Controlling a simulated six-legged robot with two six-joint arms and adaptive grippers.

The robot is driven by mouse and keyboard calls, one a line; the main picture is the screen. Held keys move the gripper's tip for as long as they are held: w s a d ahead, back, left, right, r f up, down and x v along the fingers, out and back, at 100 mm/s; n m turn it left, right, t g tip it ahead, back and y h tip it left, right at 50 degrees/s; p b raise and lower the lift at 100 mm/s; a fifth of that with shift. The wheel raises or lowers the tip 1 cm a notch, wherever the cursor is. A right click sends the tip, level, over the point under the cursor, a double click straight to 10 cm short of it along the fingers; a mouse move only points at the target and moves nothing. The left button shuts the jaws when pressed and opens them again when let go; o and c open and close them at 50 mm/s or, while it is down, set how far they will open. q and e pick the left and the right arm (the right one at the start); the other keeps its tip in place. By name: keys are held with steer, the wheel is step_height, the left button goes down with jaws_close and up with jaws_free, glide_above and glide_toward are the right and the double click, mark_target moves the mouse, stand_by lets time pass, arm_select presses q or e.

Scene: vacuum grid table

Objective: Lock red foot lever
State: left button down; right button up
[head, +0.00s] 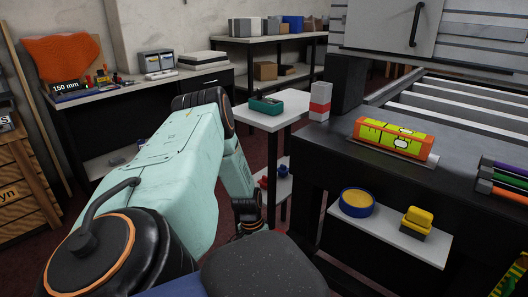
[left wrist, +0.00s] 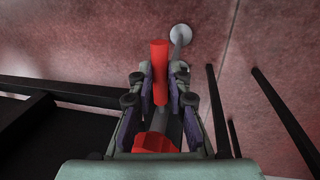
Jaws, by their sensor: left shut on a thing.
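In the left wrist view the red foot lever (left wrist: 160,72) is a straight red bar running up between the two fingers of my left gripper (left wrist: 160,86). My left gripper is shut on this lever. A red block-like part (left wrist: 154,143) shows below the lever, near my gripper's palm. A grey post with a round pale foot (left wrist: 180,34) stands on the floor just right of the lever's tip. In the head view my left arm reaches down beside the table, and the lever is hidden there. My right gripper is in neither view.
The dark vacuum grid table (head: 340,165) fills the right, with a yellow-green spirit level (head: 395,138) on it. A small side table (head: 272,119) holds a green box (head: 266,105). A low shelf (head: 390,232) carries blue-yellow items. Dark bars (left wrist: 50,115) lie left in the wrist view.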

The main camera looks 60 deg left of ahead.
arm_select(q)
steer(key=shift+a, duration=0.15)
stand_by(0.3)
steer(key=c, duration=1.3)
jaws_free()
steer(key=shift+d, duration=0.2)
